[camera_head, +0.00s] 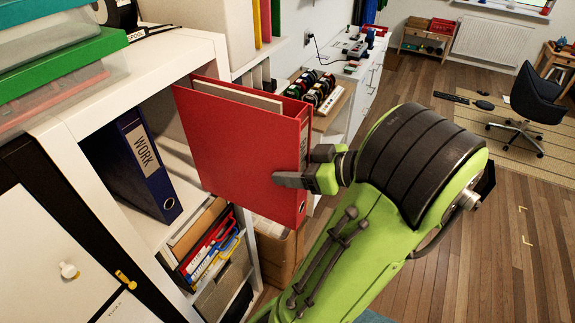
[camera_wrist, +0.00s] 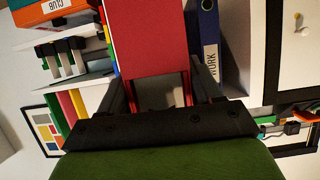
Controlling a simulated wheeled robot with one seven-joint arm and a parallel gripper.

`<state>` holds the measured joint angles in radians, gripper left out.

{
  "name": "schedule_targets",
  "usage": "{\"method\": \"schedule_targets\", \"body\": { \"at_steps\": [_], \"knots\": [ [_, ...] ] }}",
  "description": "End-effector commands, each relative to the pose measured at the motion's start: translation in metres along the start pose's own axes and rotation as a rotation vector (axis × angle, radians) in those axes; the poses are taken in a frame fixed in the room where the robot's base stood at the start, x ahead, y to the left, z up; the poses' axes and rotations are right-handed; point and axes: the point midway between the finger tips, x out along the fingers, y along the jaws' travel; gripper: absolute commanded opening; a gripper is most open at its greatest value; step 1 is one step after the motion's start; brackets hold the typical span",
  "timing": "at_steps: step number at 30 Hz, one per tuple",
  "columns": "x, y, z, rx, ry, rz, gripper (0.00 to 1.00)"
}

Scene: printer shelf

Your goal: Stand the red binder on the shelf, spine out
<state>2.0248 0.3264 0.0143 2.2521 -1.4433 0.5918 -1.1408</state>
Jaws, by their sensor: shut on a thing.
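The red binder (camera_head: 240,140) is upright in front of the white shelf unit, its far edge at the opening of a compartment and its spine toward my arm. My gripper (camera_head: 305,172) is shut on the binder at its spine side, with a finger on the near cover. In the wrist view the red binder (camera_wrist: 147,40) stands between the two dark fingers (camera_wrist: 165,92). The white shelf (camera_head: 160,222) compartment holds a blue binder labelled WORK (camera_head: 146,165), standing spine out to the left of the red one. The blue binder also shows in the wrist view (camera_wrist: 208,45).
Below is a compartment with folders and papers (camera_head: 212,250). Plastic boxes with a green lid (camera_head: 65,68) sit on top of the unit. A white cabinet door with a knob (camera_head: 68,270) is at lower left. A workbench (camera_head: 340,95) runs behind; wooden floor is open at right.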

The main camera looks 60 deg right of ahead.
Motion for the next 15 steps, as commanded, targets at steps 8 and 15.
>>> {"method": "schedule_targets", "body": {
  "at_steps": [8,15],
  "knots": [
    [0.026,-0.001,-0.012,-0.005,0.005,-0.005,0.00],
    [0.054,-0.001,-0.024,-0.005,0.005,-0.005,0.00]
  ]
}}
